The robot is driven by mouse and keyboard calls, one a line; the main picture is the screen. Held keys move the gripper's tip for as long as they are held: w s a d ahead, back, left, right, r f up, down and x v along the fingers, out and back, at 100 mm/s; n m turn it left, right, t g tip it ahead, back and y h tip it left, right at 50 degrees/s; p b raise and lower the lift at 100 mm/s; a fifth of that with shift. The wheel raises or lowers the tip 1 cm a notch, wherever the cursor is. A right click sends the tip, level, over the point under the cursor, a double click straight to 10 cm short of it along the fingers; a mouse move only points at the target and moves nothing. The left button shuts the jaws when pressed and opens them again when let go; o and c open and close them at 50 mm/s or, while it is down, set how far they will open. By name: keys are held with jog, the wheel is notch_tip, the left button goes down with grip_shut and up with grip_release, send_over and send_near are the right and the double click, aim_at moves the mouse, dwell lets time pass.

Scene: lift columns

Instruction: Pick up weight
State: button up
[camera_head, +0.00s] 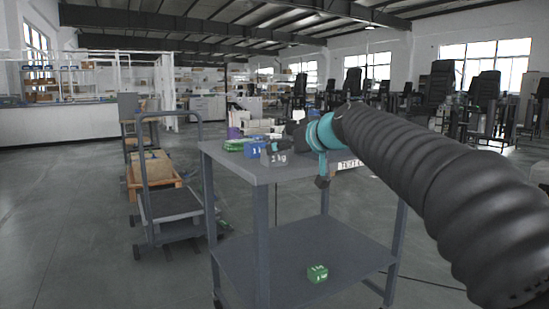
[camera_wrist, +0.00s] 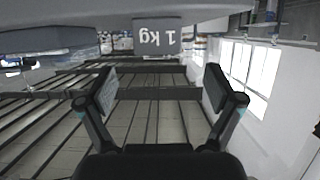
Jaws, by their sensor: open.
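A grey weight marked 1 kg (camera_head: 275,159) stands on the top of a grey cart near its front edge. It also shows upside down in the wrist view (camera_wrist: 157,37), at the top centre, beyond my fingertips. A blue weight (camera_head: 255,150) and a green one (camera_head: 234,145) are just left of it. A small green weight (camera_head: 317,273) lies on the cart's lower shelf. My gripper (camera_wrist: 160,90) is open, with nothing between its fingers and apart from the grey weight. In the head view my arm reaches from the right over the cart top; my fingers are hard to make out there.
The cart (camera_head: 226,158) has corner posts and a wide lower shelf with free room. Several other items crowd the back of its top. A platform trolley (camera_head: 170,205) with an upright handle stands to the left. Bare floor (camera_head: 70,230) lies further left.

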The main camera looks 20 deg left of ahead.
aim_at(274, 157)
jog(key=shift+p+x, duration=0.4)
jog(key=shift+x, duration=3.7)
jog(key=shift+w+d, duration=0.1)
jog(key=shift+d, duration=0.05)
grip_shut()
jog(key=shift+r, duration=0.15)
